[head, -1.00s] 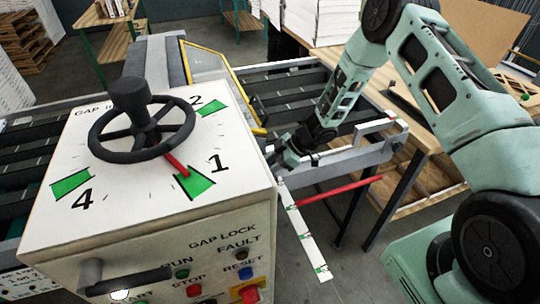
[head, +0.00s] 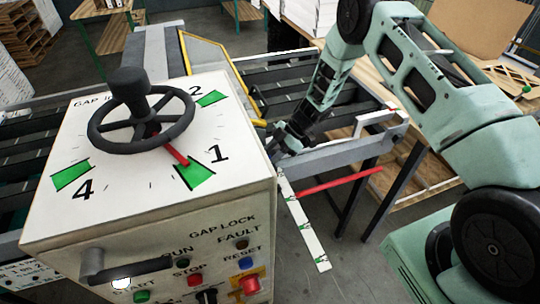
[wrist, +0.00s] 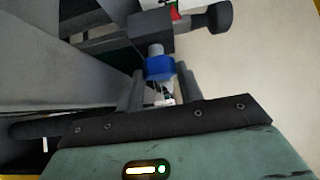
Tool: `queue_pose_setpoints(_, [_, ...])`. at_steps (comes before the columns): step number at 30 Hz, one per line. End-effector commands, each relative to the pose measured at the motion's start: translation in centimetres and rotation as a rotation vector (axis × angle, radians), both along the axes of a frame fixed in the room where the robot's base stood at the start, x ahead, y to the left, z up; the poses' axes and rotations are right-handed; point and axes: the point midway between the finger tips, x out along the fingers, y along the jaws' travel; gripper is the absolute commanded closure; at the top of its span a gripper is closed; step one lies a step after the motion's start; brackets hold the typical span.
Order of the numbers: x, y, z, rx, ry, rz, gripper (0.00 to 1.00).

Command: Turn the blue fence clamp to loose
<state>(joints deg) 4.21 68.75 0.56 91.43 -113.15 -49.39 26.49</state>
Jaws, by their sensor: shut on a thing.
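The blue fence clamp (wrist: 160,68) is a small blue collar on a grey rod, at the upper middle of the wrist view. My gripper (wrist: 159,82) has a finger on each side of it and is shut on it. In the head view my gripper (head: 284,140) is small and reaches down beside the fence rail, behind the right edge of the control box. The clamp is hidden there, and its loose or tight setting cannot be read.
The white control box (head: 150,215) with a black handwheel (head: 140,120) stands close on the left. A red rod (head: 340,181) and a white scale strip (head: 303,222) stick out below the grey rail (head: 340,155). Rollers lie behind.

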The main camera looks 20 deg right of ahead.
Motion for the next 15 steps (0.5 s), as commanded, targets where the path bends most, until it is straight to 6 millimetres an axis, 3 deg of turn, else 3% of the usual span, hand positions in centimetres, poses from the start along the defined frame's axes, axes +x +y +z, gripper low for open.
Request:
queue_pose_setpoints(2, [0.04, -0.04, 0.0, -0.001, -0.001, 0.0, 0.86])
queue_pose_setpoints(3, [0.04, -0.03, 0.01, -0.001, -0.001, 0.0, 0.61])
queue_pose_setpoints(5, [0.04, -0.02, 0.01, -0.001, -0.001, 0.0, 0.44])
queue_pose_setpoints(15, [0.14, 0.02, 0.06, 0.0, -0.004, -0.002, 0.42])
